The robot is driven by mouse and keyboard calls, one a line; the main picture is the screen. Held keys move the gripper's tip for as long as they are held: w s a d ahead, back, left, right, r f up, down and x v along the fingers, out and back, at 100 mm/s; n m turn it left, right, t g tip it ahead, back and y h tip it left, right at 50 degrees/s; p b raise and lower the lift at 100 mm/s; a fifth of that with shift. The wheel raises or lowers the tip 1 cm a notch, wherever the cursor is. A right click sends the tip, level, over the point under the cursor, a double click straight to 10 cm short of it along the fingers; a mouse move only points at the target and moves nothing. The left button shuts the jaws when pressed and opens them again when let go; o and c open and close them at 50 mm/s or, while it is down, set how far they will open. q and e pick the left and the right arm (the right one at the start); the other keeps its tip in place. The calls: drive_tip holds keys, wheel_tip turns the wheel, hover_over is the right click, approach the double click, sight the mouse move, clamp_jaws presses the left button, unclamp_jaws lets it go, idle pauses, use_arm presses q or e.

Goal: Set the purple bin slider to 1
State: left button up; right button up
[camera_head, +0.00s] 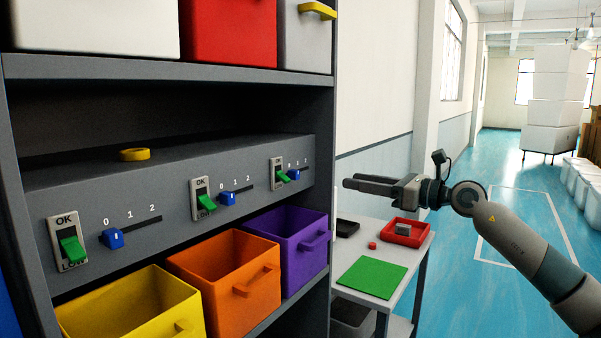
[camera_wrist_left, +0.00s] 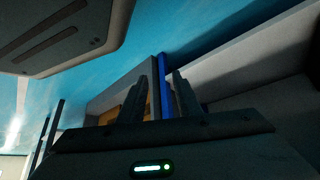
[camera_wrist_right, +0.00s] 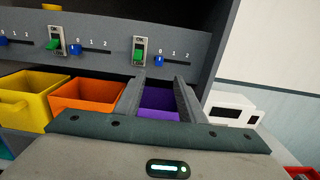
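The purple bin (camera_head: 290,245) is the rightmost bin on the lower shelf and also shows in the right wrist view (camera_wrist_right: 158,103). Above it, the slider's blue knob (camera_head: 293,175) sits at the left end of its dark slot, by the 0 mark; it also shows in the right wrist view (camera_wrist_right: 158,61). A green switch (camera_head: 282,177) is just left of it. My right gripper (camera_head: 348,183) is open and empty, right of the shelf and apart from the slider. My left gripper (camera_wrist_left: 159,76) is open and empty in its wrist view, and out of the head view.
Orange (camera_head: 228,285) and yellow (camera_head: 130,305) bins stand to the left under their own sliders and switches. A yellow ring (camera_head: 134,154) lies on the panel's top. The shelf's right upright (camera_head: 333,110) stands between panel and right gripper.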

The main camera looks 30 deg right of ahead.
sight(298, 172)
use_arm(q)
drive_tip(key=shift+r, duration=0.1)
use_arm(e)
drive_tip(key=shift+w+r, duration=0.1)
